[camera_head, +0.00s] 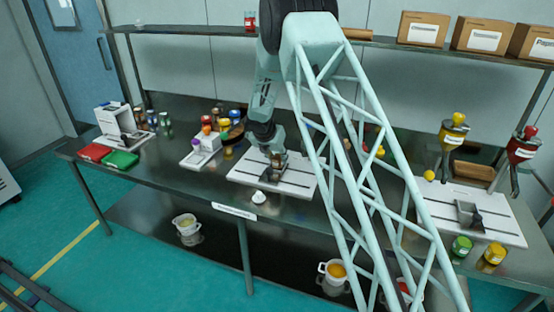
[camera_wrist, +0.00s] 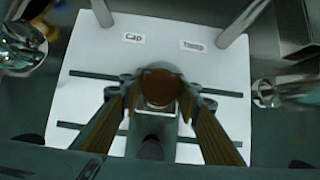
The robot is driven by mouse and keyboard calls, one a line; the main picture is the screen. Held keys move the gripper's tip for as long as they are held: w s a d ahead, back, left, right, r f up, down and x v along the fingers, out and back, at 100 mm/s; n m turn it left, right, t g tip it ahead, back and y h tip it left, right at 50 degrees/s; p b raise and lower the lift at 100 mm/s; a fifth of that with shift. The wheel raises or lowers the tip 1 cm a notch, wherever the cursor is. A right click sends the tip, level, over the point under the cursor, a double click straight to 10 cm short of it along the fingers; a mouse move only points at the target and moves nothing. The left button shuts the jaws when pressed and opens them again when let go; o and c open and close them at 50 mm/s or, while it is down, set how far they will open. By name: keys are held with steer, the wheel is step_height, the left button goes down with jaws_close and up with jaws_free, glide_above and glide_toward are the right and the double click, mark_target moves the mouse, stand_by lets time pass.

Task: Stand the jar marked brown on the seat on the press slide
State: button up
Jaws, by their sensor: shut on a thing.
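My gripper (camera_wrist: 160,98) is shut on a jar with a round brown top (camera_wrist: 159,82), held upright between the two fingers in the wrist view. Under the jar is a grey slide part (camera_wrist: 150,127) on a white base plate (camera_wrist: 82,95) with dark slots. The plate carries labels reading "Cap" (camera_wrist: 121,36) and "Tamp" (camera_wrist: 194,46). In the head view my gripper (camera_head: 276,160) is low over this white plate (camera_head: 245,177), mid-table. The jar mostly hides the seat below it; I cannot tell whether it touches.
Two grey posts (camera_wrist: 234,24) rise from the plate's far side. Shiny metal objects (camera_wrist: 285,90) stand left and right of the plate. Several coloured jars (camera_head: 228,125) stand left; another white plate (camera_head: 500,228) with funnels is right.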

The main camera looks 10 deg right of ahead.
steer(key=o, duration=0.9)
steer(key=shift+c, duration=0.2)
steer(key=shift+r, duration=0.1)
steer(key=p+v, duration=0.2)
steer(key=v, duration=1)
stand_by(0.6)
